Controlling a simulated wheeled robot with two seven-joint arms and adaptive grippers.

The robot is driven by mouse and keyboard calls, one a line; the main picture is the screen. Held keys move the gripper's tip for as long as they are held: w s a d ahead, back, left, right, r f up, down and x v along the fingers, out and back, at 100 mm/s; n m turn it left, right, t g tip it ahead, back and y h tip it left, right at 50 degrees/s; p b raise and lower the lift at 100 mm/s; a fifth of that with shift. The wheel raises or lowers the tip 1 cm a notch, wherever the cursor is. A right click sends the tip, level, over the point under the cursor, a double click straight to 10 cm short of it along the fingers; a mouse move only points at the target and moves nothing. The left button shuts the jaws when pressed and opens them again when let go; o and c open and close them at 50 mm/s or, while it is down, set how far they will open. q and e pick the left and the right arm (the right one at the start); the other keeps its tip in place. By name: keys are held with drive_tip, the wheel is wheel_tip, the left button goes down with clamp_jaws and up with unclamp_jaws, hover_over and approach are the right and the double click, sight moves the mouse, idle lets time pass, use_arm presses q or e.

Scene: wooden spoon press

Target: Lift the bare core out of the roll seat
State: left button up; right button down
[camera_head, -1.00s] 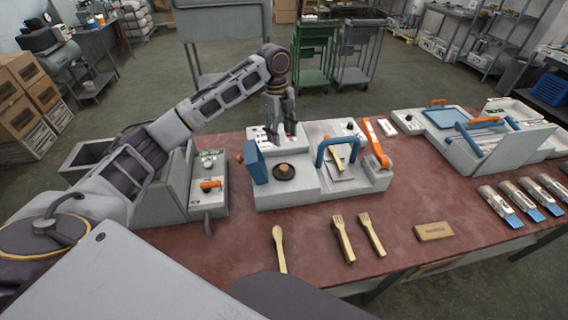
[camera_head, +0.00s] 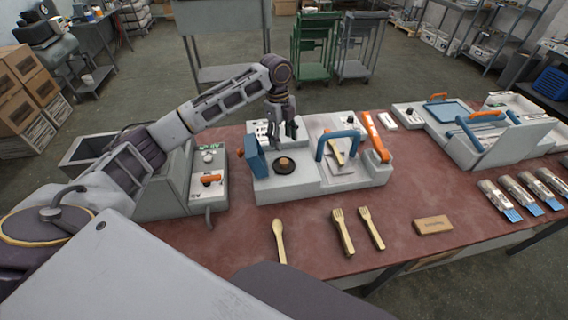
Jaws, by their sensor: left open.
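The bare core (camera_head: 285,161) appears as a small tan stub standing in the dark round roll seat (camera_head: 284,169) on the light grey press station (camera_head: 320,178). My left gripper (camera_head: 284,141) points down, open, just behind and above the core in the picture. Its fingers look empty, and I see no contact with the core. How far its tips are above the station is hard to tell. My right gripper is out of view.
A blue upright plate (camera_head: 256,157) stands left of the seat. A blue handle (camera_head: 337,143) and an orange lever (camera_head: 375,138) stand to its right. A wooden spoon (camera_head: 279,241), forks (camera_head: 343,230) and a tan block (camera_head: 433,225) lie in front.

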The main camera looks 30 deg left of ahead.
sight(284, 161)
use_arm(q)
drive_tip(key=shift+s+d+f, duration=0.1)
drive_tip(key=shift+d+f, duration=0.1)
drive_tip(key=shift+f, duration=1.75)
drive_tip(key=shift+s+d+f+p, duration=0.1)
drive_tip(key=shift+s+f+p, duration=0.15)
drive_tip(key=shift+f, duration=1.05)
drive_tip(key=shift+s+f+p, duration=0.1)
drive_tip(key=shift+f+p, duration=0.2)
drive_tip(key=shift+f, duration=1)
drive_tip(key=c, duration=1.1)
